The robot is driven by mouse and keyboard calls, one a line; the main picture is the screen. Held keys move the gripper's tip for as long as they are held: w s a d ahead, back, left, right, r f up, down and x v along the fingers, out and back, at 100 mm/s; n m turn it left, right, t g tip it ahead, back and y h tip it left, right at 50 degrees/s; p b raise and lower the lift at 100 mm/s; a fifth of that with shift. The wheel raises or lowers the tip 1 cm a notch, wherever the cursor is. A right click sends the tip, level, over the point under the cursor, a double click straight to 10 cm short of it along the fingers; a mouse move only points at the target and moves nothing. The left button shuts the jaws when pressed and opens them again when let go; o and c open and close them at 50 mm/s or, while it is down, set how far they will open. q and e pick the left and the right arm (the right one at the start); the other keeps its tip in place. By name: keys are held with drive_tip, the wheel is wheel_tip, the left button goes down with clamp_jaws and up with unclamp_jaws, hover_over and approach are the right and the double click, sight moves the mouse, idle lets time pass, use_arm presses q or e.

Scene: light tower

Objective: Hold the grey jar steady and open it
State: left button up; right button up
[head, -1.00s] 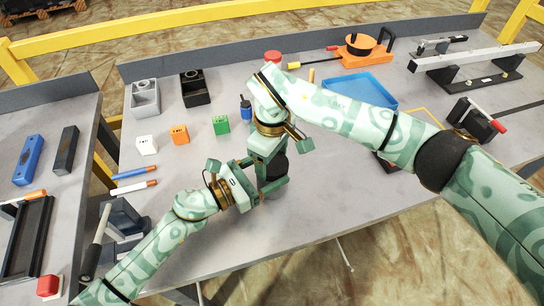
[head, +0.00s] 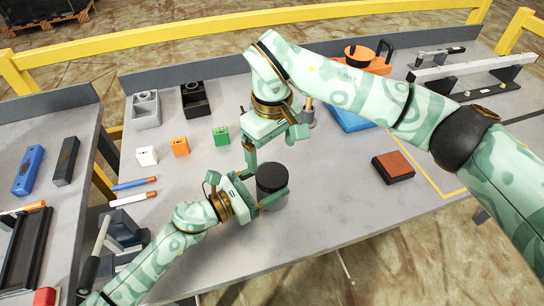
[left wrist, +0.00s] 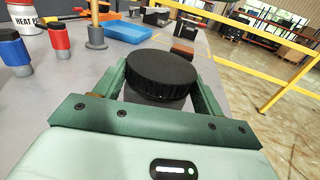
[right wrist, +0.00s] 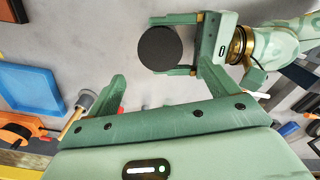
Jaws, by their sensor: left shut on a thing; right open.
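The grey jar (head: 271,197) stands upright on the table near its front edge, with a black ribbed lid (head: 272,170) on top. My left gripper (head: 268,194) is shut around the jar's body from the side. In the left wrist view its fingers flank the jar below the lid (left wrist: 161,73). My right gripper (head: 275,143) is open and empty, behind the jar and apart from it. In the right wrist view the lid's round top (right wrist: 160,48) shows beyond the open fingers, with nothing between them. I cannot tell whether the lid is loose.
A blue tray (head: 350,118) lies behind my right arm. A brown-topped black block (head: 393,166) sits to the right. White (head: 147,156), orange (head: 179,147) and green (head: 221,136) blocks stand to the left, with markers (head: 134,184) nearby.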

sight(272, 174)
drive_tip(key=shift+r+m, duration=0.1)
drive_tip(key=shift+m, duration=0.2)
wheel_tip(272, 174, down, 8)
drive_tip(key=shift+r, duration=0.15)
drive_tip(key=c, duration=1)
drive_tip(key=n, duration=0.3)
drive_tip(key=o, duration=1.1)
drive_tip(key=shift+c, duration=0.2)
